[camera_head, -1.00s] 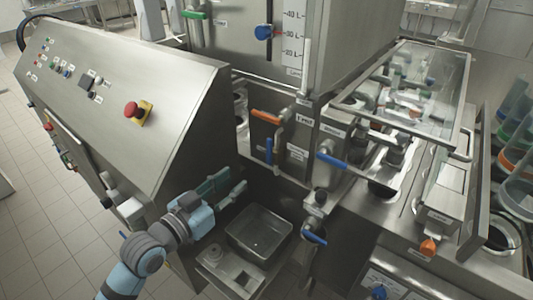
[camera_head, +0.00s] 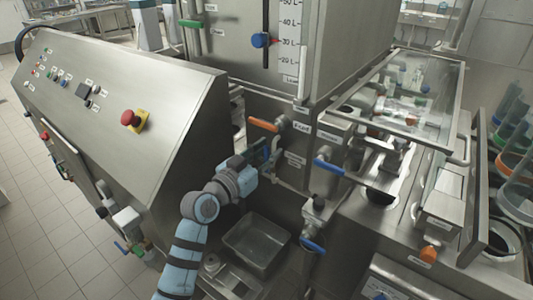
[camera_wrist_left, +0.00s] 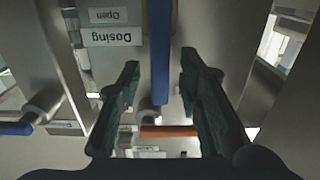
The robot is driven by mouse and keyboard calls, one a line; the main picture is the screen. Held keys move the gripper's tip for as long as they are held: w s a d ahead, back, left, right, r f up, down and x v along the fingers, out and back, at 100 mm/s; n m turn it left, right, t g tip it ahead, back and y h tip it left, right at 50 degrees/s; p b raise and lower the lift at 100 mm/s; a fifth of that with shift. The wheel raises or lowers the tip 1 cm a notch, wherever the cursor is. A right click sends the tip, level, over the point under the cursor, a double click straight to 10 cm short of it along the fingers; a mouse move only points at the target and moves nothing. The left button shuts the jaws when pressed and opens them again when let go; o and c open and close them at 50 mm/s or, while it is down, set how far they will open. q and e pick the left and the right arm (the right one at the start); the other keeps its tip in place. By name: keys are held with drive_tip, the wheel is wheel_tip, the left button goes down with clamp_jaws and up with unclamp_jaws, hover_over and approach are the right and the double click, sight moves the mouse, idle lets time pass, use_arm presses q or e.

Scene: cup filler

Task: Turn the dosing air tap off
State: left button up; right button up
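The left wrist view shows a blue tap handle (camera_wrist_left: 160,45) standing upright beside a label reading "Dosing" (camera_wrist_left: 112,37), upside down, with "Open" by it. My left gripper (camera_wrist_left: 158,68) is open, with one dark finger on each side of the blue handle and gaps to both. In the head view my left gripper (camera_head: 264,152) is at the machine's front panel, below the orange handle (camera_head: 263,125), and largely covers the upright blue handle. The Dosing label plate (camera_head: 295,158) is just right of it. My right gripper is not in view.
Another blue handle (camera_head: 329,167) sticks out to the right, and a lower blue valve handle (camera_head: 313,246) is near the metal tray (camera_head: 254,243). The sloped control panel (camera_head: 125,110) with a red emergency button (camera_head: 130,118) stands left of my arm.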

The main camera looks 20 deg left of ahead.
use_arm(q)
clamp_jaws()
drive_tip(key=shift+a+n, duration=0.1)
drive_tip(key=shift+n, duration=0.2)
drive_tip(key=n, duration=0.1)
drive_tip(key=a+n+p, duration=0.1)
drive_tip(key=n, duration=0.1)
drive_tip(key=shift+w+a+f, duration=0.15)
drive_tip(key=shift+w+a, duration=0.1)
drive_tip(key=shift+w, duration=0.1)
drive_tip(key=n, duration=0.1)
drive_tip(key=a+n, duration=0.1)
drive_tip(key=f+n, duration=0.1)
drive_tip(key=shift+w+a+n+p, duration=0.2)
drive_tip(key=shift+w+n+p, duration=0.1)
drive_tip(key=shift+n, duration=0.1)
drive_tip(key=shift+w+a+f+n+b, duration=0.1)
drive_tip(key=shift+a+f+n, duration=0.45)
drive_tip(key=shift+n, duration=1.2)
drive_tip(key=shift+w+a+f+n+b, duration=0.15)
drive_tip(key=shift+f+n, duration=0.75)
drive_tip(key=shift+n, duration=0.9)
drive_tip(key=shift+w+a+f+n+b, duration=0.1)
drive_tip(key=shift+a+f+n, duration=0.2)
drive_tip(key=shift+f+n, duration=0.95)
drive_tip(key=shift+r+n, duration=0.45)
drive_tip(key=shift+n, duration=0.15)
